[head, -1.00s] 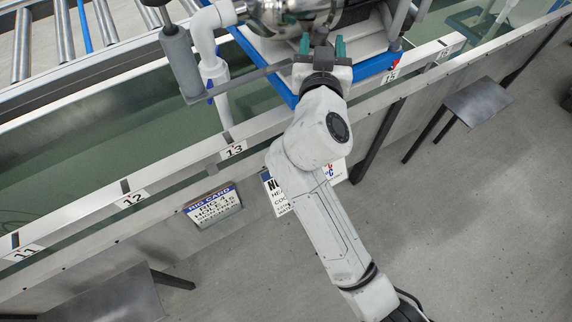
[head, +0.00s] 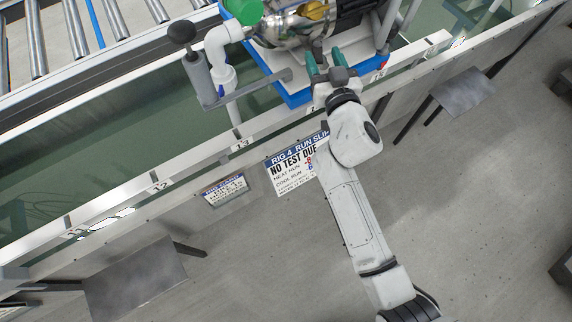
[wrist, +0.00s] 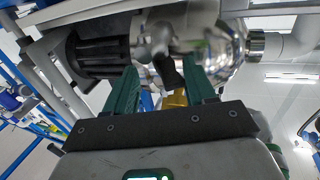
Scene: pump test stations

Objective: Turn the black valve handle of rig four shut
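My gripper (head: 324,60) has two teal fingers, spread apart, at the front edge of a pump rig. The rig has a silver pump body (head: 285,28) above a blue-edged base (head: 300,98). In the wrist view my open gripper (wrist: 166,85) points up at the silver body (wrist: 195,40). A short black handle-like piece (wrist: 169,72) shows between the fingers, with a yellow part (wrist: 177,98) near it. I cannot tell whether it is the valve handle or whether a finger touches it. In the head view no black valve handle is clear at the fingers.
A white pipe (head: 226,45) with a green cap (head: 243,10) and a grey post with a black knob (head: 182,32) stand left of the pump. A rig 4 run slip (head: 292,165) reading "NO TEST DUE" and a rig card (head: 224,190) hang on the trough's front.

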